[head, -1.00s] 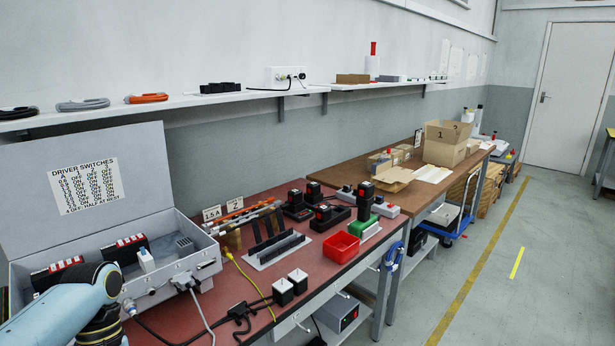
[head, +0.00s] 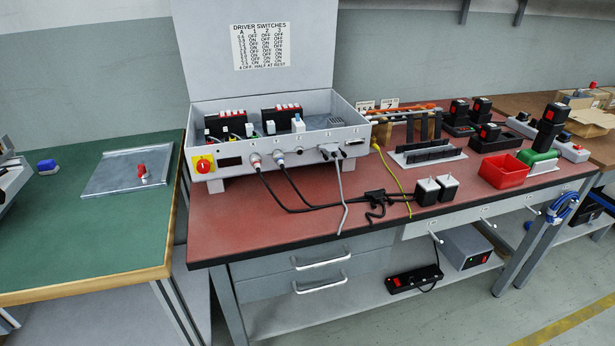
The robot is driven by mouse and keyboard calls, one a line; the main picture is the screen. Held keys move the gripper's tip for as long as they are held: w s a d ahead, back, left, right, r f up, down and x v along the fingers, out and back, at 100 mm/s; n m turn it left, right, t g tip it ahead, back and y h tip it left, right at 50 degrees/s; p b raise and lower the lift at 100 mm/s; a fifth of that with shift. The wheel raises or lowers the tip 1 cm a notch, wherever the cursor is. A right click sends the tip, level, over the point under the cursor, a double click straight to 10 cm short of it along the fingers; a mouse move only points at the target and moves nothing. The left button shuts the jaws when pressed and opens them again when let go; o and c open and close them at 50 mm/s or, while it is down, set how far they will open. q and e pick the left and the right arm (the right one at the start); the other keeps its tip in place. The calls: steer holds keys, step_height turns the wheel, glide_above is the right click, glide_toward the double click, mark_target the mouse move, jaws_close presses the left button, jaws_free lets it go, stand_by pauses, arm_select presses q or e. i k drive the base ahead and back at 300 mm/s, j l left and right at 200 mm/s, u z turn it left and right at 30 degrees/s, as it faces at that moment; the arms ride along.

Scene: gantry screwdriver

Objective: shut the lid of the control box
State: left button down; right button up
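The control box (head: 225,170) is a grey metal case at the left end of the red bench. Its lid (head: 205,60) stands open and upright at the back, with a white driver switches label (head: 261,46) on its inner face. Neither of my grippers shows in the head view now.
A red bin (head: 504,171) stands to the right. A green bench (head: 70,240) at left holds a metal plate (head: 125,172).

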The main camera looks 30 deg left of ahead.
mark_target(228, 48)
steer(key=u, duration=1.25)
